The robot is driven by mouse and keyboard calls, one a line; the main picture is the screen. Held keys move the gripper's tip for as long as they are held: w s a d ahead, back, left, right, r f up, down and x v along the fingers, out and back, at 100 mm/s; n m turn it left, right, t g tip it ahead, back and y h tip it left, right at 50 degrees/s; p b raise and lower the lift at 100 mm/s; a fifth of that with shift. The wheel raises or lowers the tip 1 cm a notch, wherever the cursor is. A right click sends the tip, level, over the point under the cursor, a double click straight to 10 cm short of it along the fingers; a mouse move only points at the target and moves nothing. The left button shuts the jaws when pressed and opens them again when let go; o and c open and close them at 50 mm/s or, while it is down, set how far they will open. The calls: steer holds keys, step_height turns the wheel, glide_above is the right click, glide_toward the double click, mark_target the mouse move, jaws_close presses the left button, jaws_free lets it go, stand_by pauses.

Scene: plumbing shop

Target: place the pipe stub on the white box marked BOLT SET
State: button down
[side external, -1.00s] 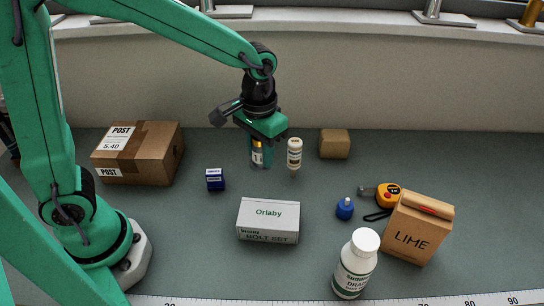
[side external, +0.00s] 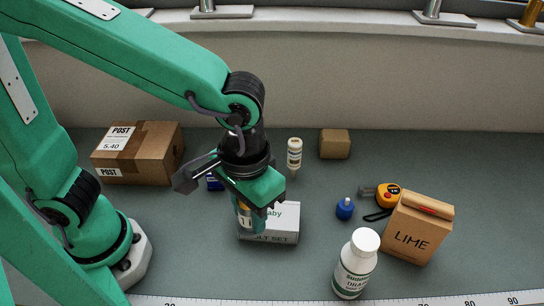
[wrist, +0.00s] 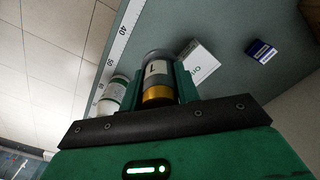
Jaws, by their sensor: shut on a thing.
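My gripper (side external: 250,210) is shut on the pipe stub (side external: 245,217), which hangs upright between the fingers. In the wrist view the stub (wrist: 157,72) has a pale label with a dark mark and a brass-coloured band. The white box marked BOLT SET (side external: 285,224) lies flat on the bench. In the side view my gripper and the stub cover its left part. In the wrist view the box (wrist: 199,66) shows beyond and to the right of the stub. I cannot tell the exact gap between stub and box top.
A white bottle (side external: 355,264), a LIME carton (side external: 417,228), a tape measure (side external: 388,195) and a blue bulb-shaped item (side external: 345,208) stand to the right. A small dark blue box (side external: 214,183) is partly hidden behind my gripper. A POST carton (side external: 150,155) is at back left.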

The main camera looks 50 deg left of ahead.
steer(key=shift+s+d+r, duration=0.1)
steer(key=shift+s, duration=0.1)
steer(key=shift+w, duration=0.1)
glide_toward(269, 221)
steer(key=shift+w+a+f, duration=0.7)
steer(key=shift+w, duration=0.05)
steer(key=shift+f, duration=2)
steer(key=shift+f, duration=0.15)
steer(key=c, duration=1)
jaws_free()
steer(key=shift+c, duration=0.2)
